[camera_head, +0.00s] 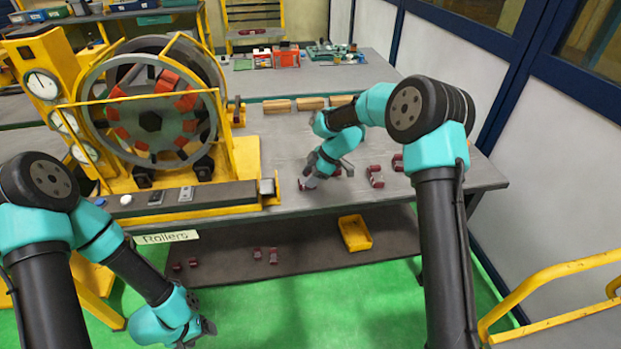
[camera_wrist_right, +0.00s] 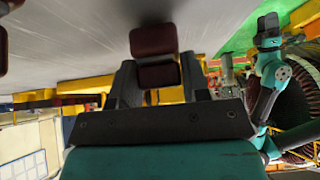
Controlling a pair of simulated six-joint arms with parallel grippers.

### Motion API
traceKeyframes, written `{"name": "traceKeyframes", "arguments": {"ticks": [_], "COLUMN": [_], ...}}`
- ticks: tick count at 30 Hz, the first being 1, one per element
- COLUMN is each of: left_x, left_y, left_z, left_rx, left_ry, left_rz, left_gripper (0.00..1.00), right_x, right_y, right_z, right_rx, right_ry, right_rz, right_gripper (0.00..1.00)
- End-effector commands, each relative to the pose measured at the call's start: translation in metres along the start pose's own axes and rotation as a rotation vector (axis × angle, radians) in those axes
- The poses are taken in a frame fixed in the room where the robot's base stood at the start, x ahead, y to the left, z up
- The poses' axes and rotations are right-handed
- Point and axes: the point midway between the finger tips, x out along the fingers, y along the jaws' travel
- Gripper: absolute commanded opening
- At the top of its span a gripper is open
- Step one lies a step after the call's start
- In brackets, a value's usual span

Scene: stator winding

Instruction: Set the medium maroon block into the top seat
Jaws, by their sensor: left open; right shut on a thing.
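The stator (camera_head: 150,45) stands on the left of the table, its ring facing me with several red-orange blocks (camera_head: 167,81) seated around a dark hub. The exact outline of the top seat is too small to make out. My right gripper (camera_head: 322,177) is low over the table, right of the stator, shut on a maroon block (camera_head: 307,184). In the right wrist view, this block (camera_wrist_right: 158,76) sits between the two fingers (camera_wrist_right: 158,85), with a wider maroon part (camera_wrist_right: 153,40) beyond them. My left gripper (camera_head: 203,332) is open and empty, low at the front left over the green floor.
More maroon blocks (camera_head: 376,177) lie on the table to the right of my right gripper. Others (camera_head: 273,256) lie on the lower shelf, near a yellow bin (camera_head: 355,233). Wooden pieces (camera_head: 311,104) line the table's back. A yellow frame (camera_head: 218,115) surrounds the stator's front.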

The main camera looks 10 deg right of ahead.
Motion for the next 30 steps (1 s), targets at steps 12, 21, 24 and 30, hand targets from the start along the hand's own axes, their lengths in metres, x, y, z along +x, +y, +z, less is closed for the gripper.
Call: {"name": "traceKeyframes", "arguments": {"ticks": [12,21,24,30], "left_x": [0.000,0.000,0.000,0.000], "left_y": [0.000,0.000,0.000,0.000], "left_z": [0.000,0.000,0.000,0.000], "left_rx": [0.000,0.000,0.000,0.000], "left_ry": [0.000,0.000,0.000,0.000], "left_rz": [0.000,0.000,0.000,0.000], "left_gripper": [0.68,0.68,0.68,0.68], "right_x": [-0.022,-0.036,-0.041,-0.045], "right_y": [0.001,0.001,0.001,0.000], "right_z": [-0.015,-0.025,-0.028,-0.031], "right_rx": [-0.001,-0.002,-0.002,-0.001], "right_ry": [0.000,0.000,0.000,0.000], "right_rz": [0.003,0.002,0.002,0.001], "right_gripper": [0.00,0.00,0.00,0.00]}}
